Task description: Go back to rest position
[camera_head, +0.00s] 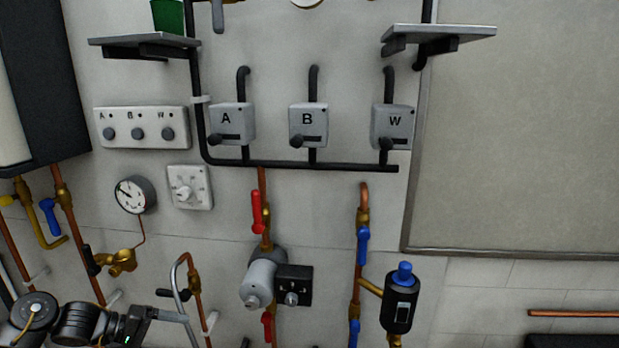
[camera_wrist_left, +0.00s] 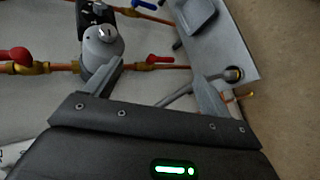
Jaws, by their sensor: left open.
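My left gripper (camera_head: 178,322) is at the bottom left of the head view, in front of the wall pipes. In the left wrist view its two fingers (camera_wrist_left: 158,84) are spread apart with nothing held between them. A grey pump (camera_wrist_left: 101,48) shows beyond one finger there, and the same pump (camera_head: 262,280) is to the right of the gripper in the head view. A thin grey curved pipe (camera_head: 180,272) rises close to the gripper; I cannot tell whether they touch. My right gripper is not in view.
Copper pipes with a red valve handle (camera_head: 257,211) and a blue one (camera_head: 363,246) run up the wall. A gauge (camera_head: 131,194), a dial box (camera_head: 189,187) and a switch panel (camera_head: 142,128) are above the gripper. A black-and-blue device (camera_head: 400,300) is at lower right.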

